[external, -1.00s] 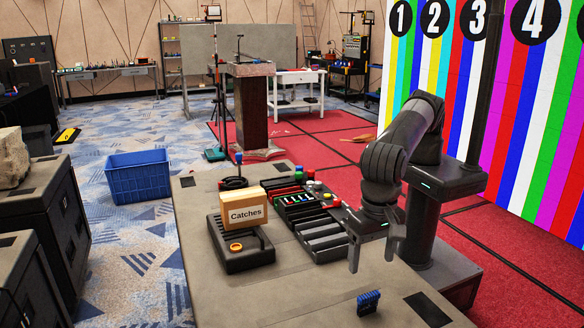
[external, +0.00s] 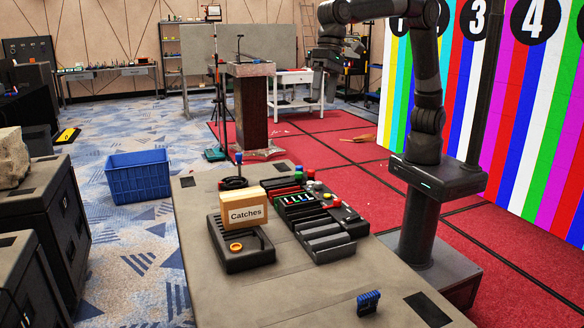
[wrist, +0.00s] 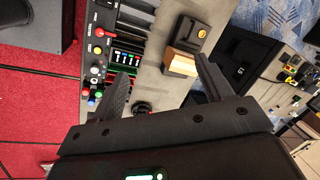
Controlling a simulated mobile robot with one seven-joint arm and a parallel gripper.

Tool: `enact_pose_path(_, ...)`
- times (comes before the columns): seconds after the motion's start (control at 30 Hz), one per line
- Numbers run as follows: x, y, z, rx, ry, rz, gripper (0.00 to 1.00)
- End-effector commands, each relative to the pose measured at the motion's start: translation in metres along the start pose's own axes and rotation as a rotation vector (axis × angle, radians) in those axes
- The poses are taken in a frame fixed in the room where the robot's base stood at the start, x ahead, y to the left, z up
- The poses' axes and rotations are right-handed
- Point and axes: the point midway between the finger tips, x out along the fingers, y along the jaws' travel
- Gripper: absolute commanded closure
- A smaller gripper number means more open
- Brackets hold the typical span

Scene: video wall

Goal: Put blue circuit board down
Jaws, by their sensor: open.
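The blue circuit board (external: 369,302) is a small blue, comb-like piece standing on the grey table (external: 290,300) near its front right edge. Nothing touches it from above. My gripper (external: 324,88) is raised high behind the table, well away from the board. In the wrist view my gripper (wrist: 165,88) has its two fingers wide apart with nothing between them. The board does not show in the wrist view.
A black control console (external: 322,236) and a black tray with a "Catches" box (external: 243,211) stand mid-table. A blue crate (external: 138,177) sits on the floor at left. The table around the board is clear, with a black panel (external: 428,309) to its right.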

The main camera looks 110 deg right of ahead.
Motion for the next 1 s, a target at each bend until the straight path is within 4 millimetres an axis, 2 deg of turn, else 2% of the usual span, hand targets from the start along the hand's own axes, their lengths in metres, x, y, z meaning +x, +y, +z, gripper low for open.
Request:
enact_pose_path(0.03, -0.015, 0.02, -0.005, -0.035, 0.007, -0.015, 0.28)
enact_pose_path(0.2, -0.049, 0.081, -0.011, -0.184, 0.04, -0.05, 0.28)
enact_pose_path(0.47, -0.08, 0.179, -0.004, -0.421, 0.115, -0.081, 0.28)
enact_pose_path(0.63, -0.084, 0.243, 0.01, -0.582, 0.178, -0.08, 0.28)
enact_pose_path(0.8, -0.077, 0.304, 0.027, -0.743, 0.248, -0.061, 0.28)
enact_pose_path(0.9, -0.069, 0.335, 0.036, -0.825, 0.285, -0.043, 0.28)
enact_pose_path(1.0, -0.06, 0.357, 0.044, -0.892, 0.313, -0.024, 0.28)
